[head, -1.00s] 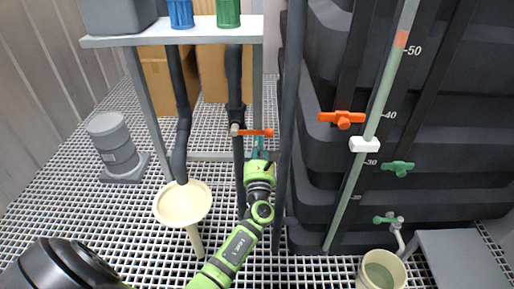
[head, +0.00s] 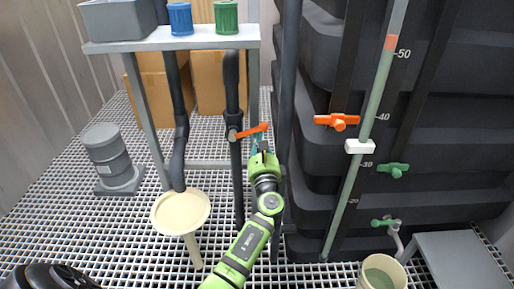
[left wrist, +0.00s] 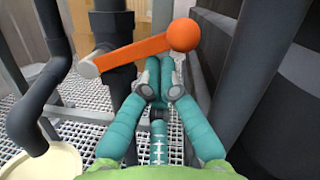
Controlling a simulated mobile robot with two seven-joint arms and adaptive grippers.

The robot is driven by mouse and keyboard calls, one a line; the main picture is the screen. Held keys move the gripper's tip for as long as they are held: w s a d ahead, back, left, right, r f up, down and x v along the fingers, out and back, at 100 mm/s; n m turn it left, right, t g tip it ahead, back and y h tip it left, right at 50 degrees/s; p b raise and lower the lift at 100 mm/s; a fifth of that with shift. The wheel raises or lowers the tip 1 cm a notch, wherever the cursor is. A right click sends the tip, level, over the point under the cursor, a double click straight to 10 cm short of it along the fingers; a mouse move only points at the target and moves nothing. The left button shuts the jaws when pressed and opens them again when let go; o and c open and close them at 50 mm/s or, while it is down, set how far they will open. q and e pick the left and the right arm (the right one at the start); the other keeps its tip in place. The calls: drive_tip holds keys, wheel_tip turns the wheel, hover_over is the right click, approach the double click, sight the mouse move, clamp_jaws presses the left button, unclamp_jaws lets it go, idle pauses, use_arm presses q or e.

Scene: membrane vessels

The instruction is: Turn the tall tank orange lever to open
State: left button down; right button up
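One orange lever (head: 252,130) sits on a valve on the dark vertical pipe left of the large tank. It tilts up to its right end in the head view. In the left wrist view the orange lever (left wrist: 145,49) ends in a round knob at the right. My left gripper (head: 262,148) is just below the lever's knob end; its teal fingers (left wrist: 160,80) are together with nothing between them. They are at or very near the lever; contact is not clear. Another orange lever (head: 337,121) lies roughly level on the large dark tank (head: 440,140). My right gripper is not in view.
A vertical dark pipe (head: 289,90) stands right of my left gripper. A cream funnel (head: 180,212) is at left, under a shelf (head: 170,42). Green levers (head: 392,169) and a pale gauge tube (head: 365,125) are on the tank. A cream bucket (head: 372,273) stands below.

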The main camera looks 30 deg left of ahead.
sight(255, 129)
use_arm(q)
wheel_tip(255, 129, up, 2)
drive_tip(key=n, duration=0.1)
drive_tip(key=n+g, duration=0.1)
drive_tip(key=n, duration=0.1)
drive_tip(key=shift+a+r+n+y, duration=0.15)
drive_tip(key=shift+r+n+y, duration=0.05)
drive_tip(key=shift+n+y, duration=0.1)
drive_tip(key=n, duration=0.1)
drive_tip(key=r+n+p, duration=0.1)
drive_tip(key=n, duration=0.1)
drive_tip(key=shift+s+a+r+g, duration=0.25)
drive_tip(key=shift+a+r+g, duration=0.05)
drive_tip(key=shift+a+g, duration=0.1)
drive_tip(key=shift+s+a+r+n+g+p, duration=0.3)
drive_tip(key=shift+a+r+n+p, duration=0.2)
drive_tip(key=shift+n, duration=0.65)
drive_tip(key=shift+s+a+r+n+g+p, duration=0.15)
drive_tip(key=shift+s+a+r+n+p, duration=0.15)
drive_tip(key=shift+n+p, duration=0.65)
drive_tip(key=shift+s+a+r+n+g+p, duration=0.25)
drive_tip(key=shift+a+r+n, duration=0.25)
drive_tip(key=shift+n, duration=0.9)
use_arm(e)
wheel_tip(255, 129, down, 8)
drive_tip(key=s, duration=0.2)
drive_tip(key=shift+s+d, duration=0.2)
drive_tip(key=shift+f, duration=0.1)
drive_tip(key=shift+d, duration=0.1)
